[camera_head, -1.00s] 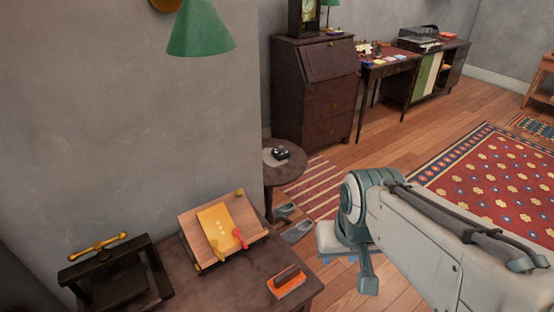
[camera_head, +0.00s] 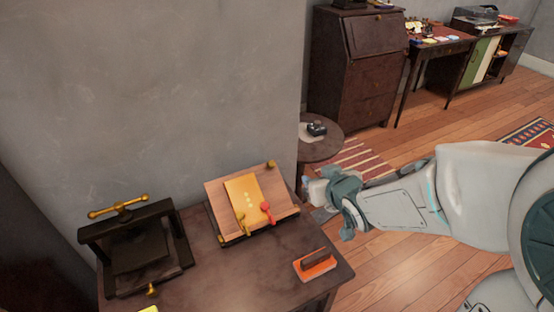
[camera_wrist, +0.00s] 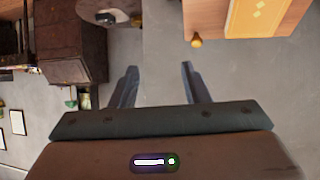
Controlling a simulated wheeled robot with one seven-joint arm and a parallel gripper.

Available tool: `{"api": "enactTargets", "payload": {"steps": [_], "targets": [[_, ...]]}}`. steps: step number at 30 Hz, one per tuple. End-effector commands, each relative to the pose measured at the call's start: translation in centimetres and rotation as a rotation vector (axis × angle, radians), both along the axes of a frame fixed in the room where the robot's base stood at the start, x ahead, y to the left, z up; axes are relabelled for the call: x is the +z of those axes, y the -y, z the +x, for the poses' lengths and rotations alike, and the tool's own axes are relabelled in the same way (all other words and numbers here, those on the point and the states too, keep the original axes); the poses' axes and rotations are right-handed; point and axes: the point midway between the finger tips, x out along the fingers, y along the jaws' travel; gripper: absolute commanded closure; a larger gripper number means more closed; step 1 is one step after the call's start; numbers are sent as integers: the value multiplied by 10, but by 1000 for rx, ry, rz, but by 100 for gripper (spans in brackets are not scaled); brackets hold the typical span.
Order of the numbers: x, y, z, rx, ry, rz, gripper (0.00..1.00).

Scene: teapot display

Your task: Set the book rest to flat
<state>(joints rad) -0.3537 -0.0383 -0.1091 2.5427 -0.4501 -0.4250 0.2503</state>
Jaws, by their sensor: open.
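The book rest (camera_head: 285,201) is a wooden board tilted up on the dark table, with a yellow book (camera_head: 247,186) lying on its face. A red clip-like piece (camera_head: 267,211) and a yellow one (camera_head: 243,223) sit at its lower edge. A brass knob (camera_head: 271,164) is at its upper right corner. In the wrist view the rest (camera_wrist: 219,20) shows at the top right, with its knob (camera_wrist: 196,41) beside it. My gripper (camera_wrist: 158,75) is open and empty there. In the head view my gripper is right of the rest, apart from it; its fingertips are unclear.
A black press (camera_head: 136,250) with a brass handle stands left on the table (camera_head: 225,285). An orange block with a dark handle (camera_head: 316,265) lies front right. A round side table (camera_head: 322,148) stands behind my gripper. The wall is close behind the rest.

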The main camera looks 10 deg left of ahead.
Motion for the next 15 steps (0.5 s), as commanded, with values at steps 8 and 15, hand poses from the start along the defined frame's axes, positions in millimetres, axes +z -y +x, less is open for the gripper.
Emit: {"api": "enactTargets", "payload": {"steps": [8,15], "targets": [[-11,-49,-3,155,90,106,58],[-10,-57,2,169,95,116,58]]}}
